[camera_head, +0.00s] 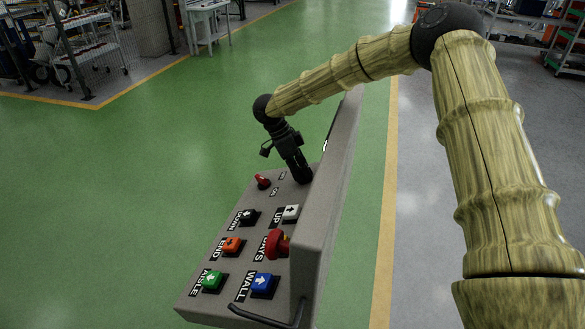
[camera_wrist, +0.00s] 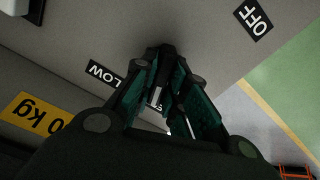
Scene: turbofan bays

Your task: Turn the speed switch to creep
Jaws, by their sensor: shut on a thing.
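My gripper (camera_head: 300,170) reaches down to the far end of the grey control panel (camera_head: 283,200). In the wrist view the gripper (camera_wrist: 165,75) has its fingers closed around a dark knob (camera_wrist: 160,51), which I take to be the speed switch. The fingers hide most of the knob, so its pointing direction cannot be told. A black label (camera_wrist: 103,74) reading "LOW", perhaps partly covered, lies beside the fingers. Another label between the fingers is mostly hidden. No label reading creep can be made out.
A red switch (camera_head: 262,181) sits near the knob; an "OFF" label (camera_wrist: 254,18) shows in the wrist view. Several push buttons and a red mushroom button (camera_head: 278,244) are lower on the panel. A raised grey wall (camera_head: 335,170) borders its right side. Green floor (camera_head: 150,190) is clear at left.

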